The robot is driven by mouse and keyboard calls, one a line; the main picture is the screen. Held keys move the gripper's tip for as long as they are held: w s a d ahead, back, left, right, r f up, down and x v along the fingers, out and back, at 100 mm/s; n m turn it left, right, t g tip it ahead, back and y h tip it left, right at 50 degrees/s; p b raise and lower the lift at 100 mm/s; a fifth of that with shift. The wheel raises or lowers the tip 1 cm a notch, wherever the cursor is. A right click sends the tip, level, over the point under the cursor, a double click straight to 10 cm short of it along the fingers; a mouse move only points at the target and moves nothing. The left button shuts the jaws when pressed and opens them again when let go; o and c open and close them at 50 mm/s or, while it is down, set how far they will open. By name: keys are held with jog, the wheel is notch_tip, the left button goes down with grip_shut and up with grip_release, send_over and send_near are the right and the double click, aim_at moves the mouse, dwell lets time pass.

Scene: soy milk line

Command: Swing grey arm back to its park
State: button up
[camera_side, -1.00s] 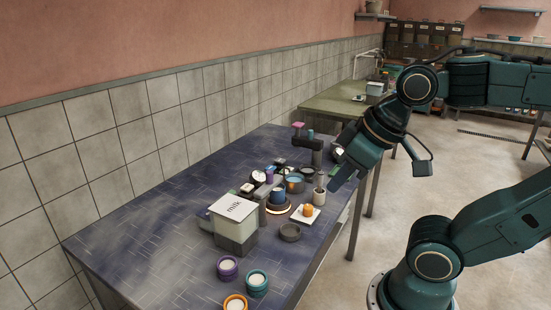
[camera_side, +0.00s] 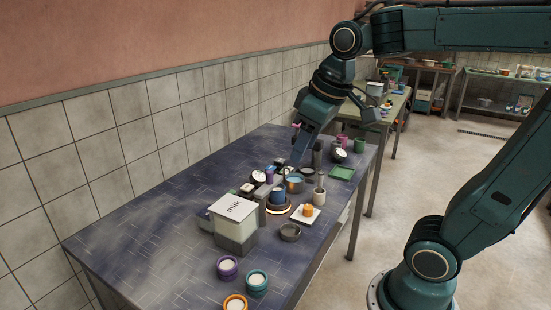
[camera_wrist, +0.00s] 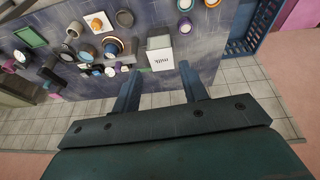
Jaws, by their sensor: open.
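The grey arm shows in the side view as a dark upright post (camera_side: 317,154) at the far end of the blue table, with a pink knob (camera_side: 297,126) to its left. Its horizontal part is mostly hidden behind my gripper (camera_side: 297,160). In the wrist view a dark arm-like shape (camera_wrist: 50,74) lies at the left, well away from my fingers. My gripper is open and empty, pointing down over the far part of the table. Contact with the grey arm cannot be told.
A milk box (camera_side: 234,222), a blue-topped pot (camera_side: 294,183), an orange item on a white plate (camera_side: 305,213) and a grey ring (camera_side: 290,232) crowd the table's middle. A green tray (camera_side: 342,173) lies at the right edge. The table's left front (camera_side: 140,240) is clear.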

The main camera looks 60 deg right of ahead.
jog(key=w+d+g, duration=0.2)
jog(key=w+d, duration=0.6)
jog(key=w, duration=0.3)
jog(key=n+g, duration=0.1)
jog(key=g, duration=0.1)
send_over(269, 172)
notch_tip(269, 172, down, 8)
jog(key=shift+d+f+y, duration=0.1)
jog(key=shift+d+y, duration=0.1)
jog(key=shift+y, duration=0.1)
notch_tip(269, 172, down, 14)
jog(key=shift+r, duration=0.1)
jog(key=shift+c, duration=0.2)
jog(key=shift+a, duration=0.1)
grip_shut()
